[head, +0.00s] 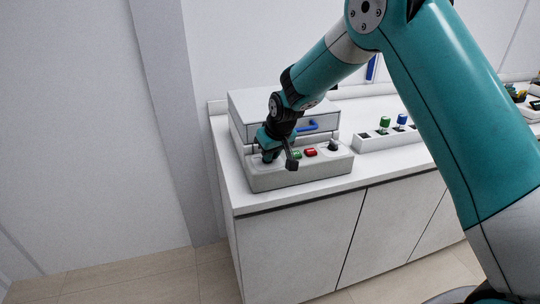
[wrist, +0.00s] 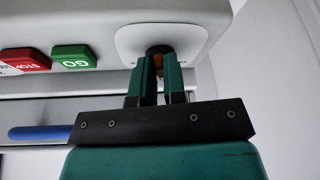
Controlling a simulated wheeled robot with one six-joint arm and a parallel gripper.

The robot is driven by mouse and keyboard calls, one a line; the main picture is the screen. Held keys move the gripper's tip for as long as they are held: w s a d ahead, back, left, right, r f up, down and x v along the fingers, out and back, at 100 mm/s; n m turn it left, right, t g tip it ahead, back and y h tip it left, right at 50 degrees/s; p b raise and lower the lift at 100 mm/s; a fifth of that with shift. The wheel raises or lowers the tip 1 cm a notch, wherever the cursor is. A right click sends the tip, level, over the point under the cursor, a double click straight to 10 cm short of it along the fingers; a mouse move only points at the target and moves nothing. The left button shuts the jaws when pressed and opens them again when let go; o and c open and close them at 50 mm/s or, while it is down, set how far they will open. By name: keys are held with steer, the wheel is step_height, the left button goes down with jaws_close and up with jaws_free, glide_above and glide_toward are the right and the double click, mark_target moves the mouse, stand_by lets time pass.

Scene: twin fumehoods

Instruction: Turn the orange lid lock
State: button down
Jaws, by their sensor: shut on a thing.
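The orange lid lock (wrist: 157,62) shows in the wrist view as a small orange patch between my fingers, below a dark round part on a pale plate (wrist: 190,38). My gripper (wrist: 158,58) is shut on it, one green finger on each side. The fingers hide most of the lock, so its angle cannot be told. In the head view my gripper (head: 267,156) is at the left end of the grey device's front panel (head: 300,175). The lock is hidden there behind the gripper.
Beside the gripper are a green GO button (wrist: 75,56), a red STOP button (wrist: 25,59) and a dark knob (head: 333,144). A blue handle (head: 308,127) is on the device's lid. A rack with coloured caps (head: 385,137) stands to the right on the white counter.

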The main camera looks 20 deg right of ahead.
steer(key=shift+d+r+n, duration=0.1)
steer(key=shift+d+n, duration=0.05)
steer(key=shift+n, duration=0.45)
steer(key=shift+w+y, duration=0.1)
steer(key=shift+y, duration=0.2)
steer(key=c, duration=1.2)
jaws_free()
steer(key=b+v, duration=0.3)
steer(key=v, duration=1.4)
steer(key=shift+r, duration=0.15)
